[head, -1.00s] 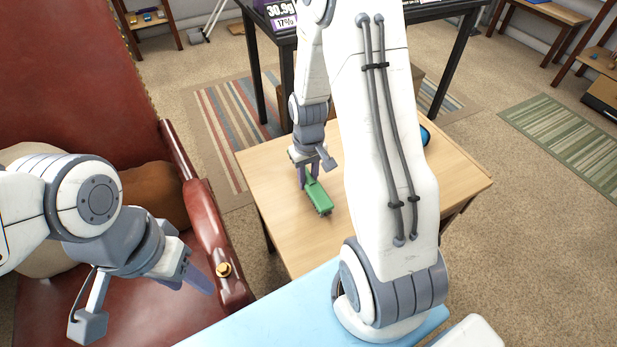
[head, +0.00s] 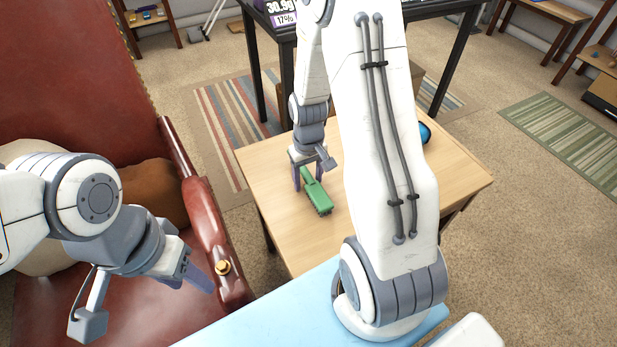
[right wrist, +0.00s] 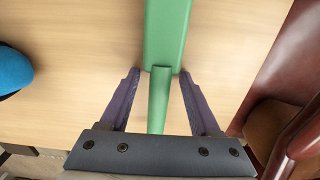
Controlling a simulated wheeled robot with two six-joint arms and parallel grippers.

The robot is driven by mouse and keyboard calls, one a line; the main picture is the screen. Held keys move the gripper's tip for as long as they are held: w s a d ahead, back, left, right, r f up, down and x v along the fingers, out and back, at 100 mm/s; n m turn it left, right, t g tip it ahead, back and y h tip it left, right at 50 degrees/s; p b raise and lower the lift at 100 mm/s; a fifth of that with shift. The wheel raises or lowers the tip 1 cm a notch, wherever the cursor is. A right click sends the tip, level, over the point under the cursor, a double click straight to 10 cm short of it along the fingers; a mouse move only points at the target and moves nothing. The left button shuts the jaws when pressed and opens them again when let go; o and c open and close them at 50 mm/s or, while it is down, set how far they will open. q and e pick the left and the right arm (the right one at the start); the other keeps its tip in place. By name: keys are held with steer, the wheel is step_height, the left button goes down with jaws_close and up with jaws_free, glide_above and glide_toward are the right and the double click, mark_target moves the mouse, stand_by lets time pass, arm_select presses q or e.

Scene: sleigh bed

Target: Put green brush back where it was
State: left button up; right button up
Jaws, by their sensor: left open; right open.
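The green brush (head: 318,198) lies on the light wooden table (head: 275,212), in the head view just below my right gripper (head: 310,180). In the right wrist view the brush's handle (right wrist: 159,100) runs between the two fingers of my right gripper (right wrist: 159,78), with a gap on each side. The wide green head (right wrist: 166,32) lies beyond the fingertips. My right gripper is open around the handle and does not grip it. My left gripper (head: 195,278) is open and empty above the red leather chair, apart from the brush.
The red leather armchair (head: 75,85) with cushions stands at the left, its armrest (head: 205,225) close to the table. A blue round object (head: 426,134) sits at the table's right side, partly behind my right arm; it also shows in the right wrist view (right wrist: 12,70). A black-legged desk (head: 455,70) stands behind.

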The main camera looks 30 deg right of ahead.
step_height(320, 180, up, 10)
steer(key=shift+r+p, duration=0.2)
steer(key=shift+p, duration=0.95)
steer(key=s+a+r+n, duration=0.2)
steer(key=s+a+r, duration=0.1)
steer(key=a, duration=0.4)
steer(key=s+a+r+n, duration=0.2)
steer(key=s+a+r, duration=0.15)
steer(key=a, duration=0.45)
steer(key=s+a+r+n+y, duration=0.1)
steer(key=s+a+r+n, duration=0.15)
steer(key=s, duration=0.35)
steer(key=s+a+r+n, duration=0.1)
steer(key=s+a, duration=0.3)
steer(key=s, duration=0.2)
step_height(320, 180, up, 15)
steer(key=p, duration=1.5)
steer(key=shift+s+f, duration=0.15)
steer(key=shift+s, duration=0.15)
